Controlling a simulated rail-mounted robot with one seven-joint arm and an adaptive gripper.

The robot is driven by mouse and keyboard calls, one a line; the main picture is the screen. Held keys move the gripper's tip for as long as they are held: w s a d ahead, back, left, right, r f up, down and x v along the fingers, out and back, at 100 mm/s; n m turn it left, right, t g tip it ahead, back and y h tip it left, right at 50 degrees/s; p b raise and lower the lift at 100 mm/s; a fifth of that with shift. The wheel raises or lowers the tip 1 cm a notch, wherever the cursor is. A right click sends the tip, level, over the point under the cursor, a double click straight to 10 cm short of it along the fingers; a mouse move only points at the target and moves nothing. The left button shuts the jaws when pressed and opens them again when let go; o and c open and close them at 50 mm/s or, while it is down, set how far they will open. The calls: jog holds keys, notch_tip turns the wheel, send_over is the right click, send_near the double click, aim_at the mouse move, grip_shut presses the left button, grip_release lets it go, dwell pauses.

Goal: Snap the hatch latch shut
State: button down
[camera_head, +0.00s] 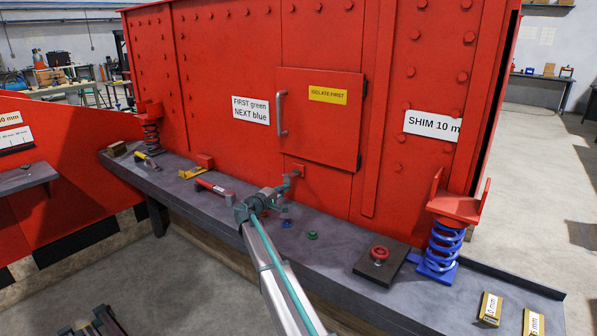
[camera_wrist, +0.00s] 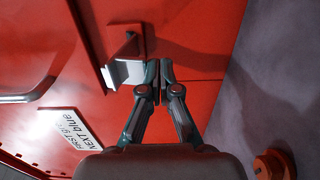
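The red hatch (camera_head: 325,120) sits flush in the red housing, with a grey bar handle (camera_head: 281,113) at its left side. The latch, a small red bracket (camera_head: 297,170), is at the hatch's lower edge. In the wrist view the latch (camera_wrist: 128,47) shows a red block with a post and a pale metal piece (camera_wrist: 122,74) under it. My gripper (camera_head: 292,176) is right by the latch. In the wrist view the fingers of my gripper (camera_wrist: 160,72) are together, tips beside the pale piece. I cannot tell whether they touch it.
A grey ledge (camera_head: 335,248) runs below the hatch. On it are a red-handled tool (camera_head: 213,188), a green ring (camera_head: 312,235), a red knob (camera_head: 379,253) on a dark plate and a blue spring (camera_head: 443,245). A "FIRST green NEXT blue" sign (camera_head: 250,110) is left of the hatch.

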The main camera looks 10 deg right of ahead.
jog(key=shift+s+a+r, duration=0.1)
jog(key=shift+r, duration=0.15)
dwell(0.3)
jog(key=shift+s+a+r, duration=0.15)
jog(key=shift+r, duration=0.4)
dwell(0.3)
